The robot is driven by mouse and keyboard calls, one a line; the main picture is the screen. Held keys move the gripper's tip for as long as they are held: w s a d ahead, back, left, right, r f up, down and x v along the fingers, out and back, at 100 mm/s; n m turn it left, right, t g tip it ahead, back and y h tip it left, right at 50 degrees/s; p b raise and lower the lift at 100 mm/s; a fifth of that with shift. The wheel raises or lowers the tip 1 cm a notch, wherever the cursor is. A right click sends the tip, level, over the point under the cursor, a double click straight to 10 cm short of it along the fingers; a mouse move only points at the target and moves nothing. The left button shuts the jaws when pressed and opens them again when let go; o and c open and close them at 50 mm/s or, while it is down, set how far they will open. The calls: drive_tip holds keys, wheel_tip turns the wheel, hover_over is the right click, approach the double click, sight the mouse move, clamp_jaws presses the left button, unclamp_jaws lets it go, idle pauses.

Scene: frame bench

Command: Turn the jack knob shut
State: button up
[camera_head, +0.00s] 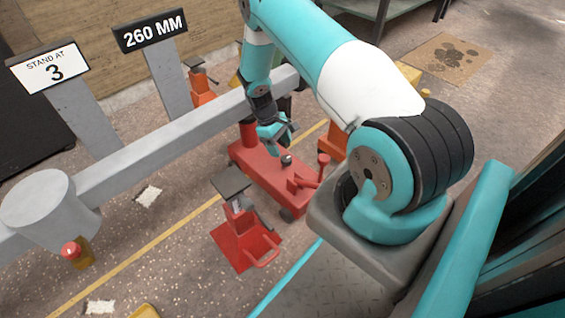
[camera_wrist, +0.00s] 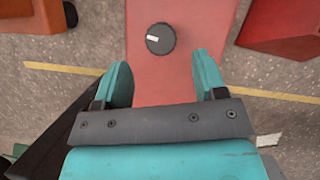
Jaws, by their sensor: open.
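The jack is a low red body (camera_head: 258,172) on the floor, with small wheels. Its knob (camera_head: 286,159) is a small dark round cap on top. In the wrist view the knob (camera_wrist: 160,38) is black with a white mark pointing left, and it sits on the red jack body (camera_wrist: 190,75). My gripper (camera_wrist: 162,75) is open, with its two teal fingers apart. The knob is ahead of the fingertips and between their lines, and nothing is held. In the head view my gripper (camera_head: 275,140) is just above and left of the knob.
A grey beam (camera_head: 170,135) runs across behind the jack. A red stand (camera_head: 243,235) with a dark top plate is in front of it. Signs reading "STAND AT 3" (camera_head: 48,68) and "260 MM" (camera_head: 152,31) stand at the left. A yellow line (camera_head: 150,262) crosses the floor.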

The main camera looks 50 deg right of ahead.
sight(285, 158)
drive_tip(key=b+x, duration=0.2)
drive_tip(key=x, duration=0.3)
drive_tip(key=shift+s+f, duration=0.1)
drive_tip(key=shift+f, duration=0.05)
drive_tip(key=c, duration=0.9)
drive_tip(key=shift+a, duration=0.15)
